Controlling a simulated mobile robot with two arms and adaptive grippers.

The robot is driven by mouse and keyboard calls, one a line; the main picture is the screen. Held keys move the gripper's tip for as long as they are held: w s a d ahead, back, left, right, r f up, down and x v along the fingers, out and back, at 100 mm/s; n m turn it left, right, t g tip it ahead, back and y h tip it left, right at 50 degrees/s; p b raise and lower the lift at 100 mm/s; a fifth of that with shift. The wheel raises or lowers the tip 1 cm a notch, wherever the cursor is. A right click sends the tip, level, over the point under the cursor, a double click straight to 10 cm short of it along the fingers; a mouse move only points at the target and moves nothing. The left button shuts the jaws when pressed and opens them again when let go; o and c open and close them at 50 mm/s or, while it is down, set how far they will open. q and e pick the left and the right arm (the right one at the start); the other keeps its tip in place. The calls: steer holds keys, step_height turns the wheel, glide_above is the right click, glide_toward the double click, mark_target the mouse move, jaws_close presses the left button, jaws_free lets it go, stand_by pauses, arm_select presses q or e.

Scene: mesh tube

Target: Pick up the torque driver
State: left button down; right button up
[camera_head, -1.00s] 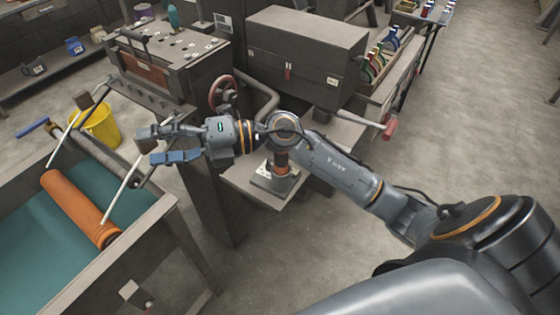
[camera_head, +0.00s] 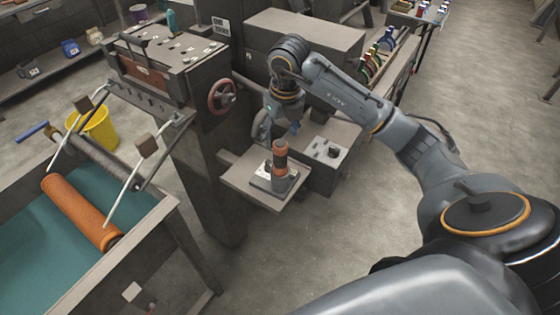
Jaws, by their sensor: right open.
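The torque driver (camera_head: 280,160), with an orange and dark grip, stands upright in a light base plate (camera_head: 263,182) on a small side shelf (camera_head: 243,173). My right gripper (camera_head: 277,131) points down just above and behind the driver's top in the picture. It is open, and its fingers are partly blurred against the grey background. I cannot tell whether a finger touches the driver. My left gripper is not in view.
A red handwheel (camera_head: 222,96) is on the machine post left of the shelf. A grey cabinet (camera_head: 305,35) stands behind my right arm. A bench with an orange roller (camera_head: 80,212) and a yellow bucket (camera_head: 95,128) are at left. Floor is clear at right.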

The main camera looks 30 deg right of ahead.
mark_target(279, 146)
steer(key=f, duration=0.3)
steer(key=f+p, duration=0.1)
steer(key=shift+w+f, duration=0.2)
steer(key=shift+w, duration=0.05)
steer(key=f+p, duration=0.1)
steer(key=f, duration=0.2)
steer(key=f+p, duration=0.1)
steer(key=f, duration=0.1)
steer(key=shift+w+d+p, duration=0.25)
steer(key=shift+d+p, duration=0.05)
steer(key=shift+f, duration=0.2)
steer(key=shift+w+r, duration=0.1)
jaws_close()
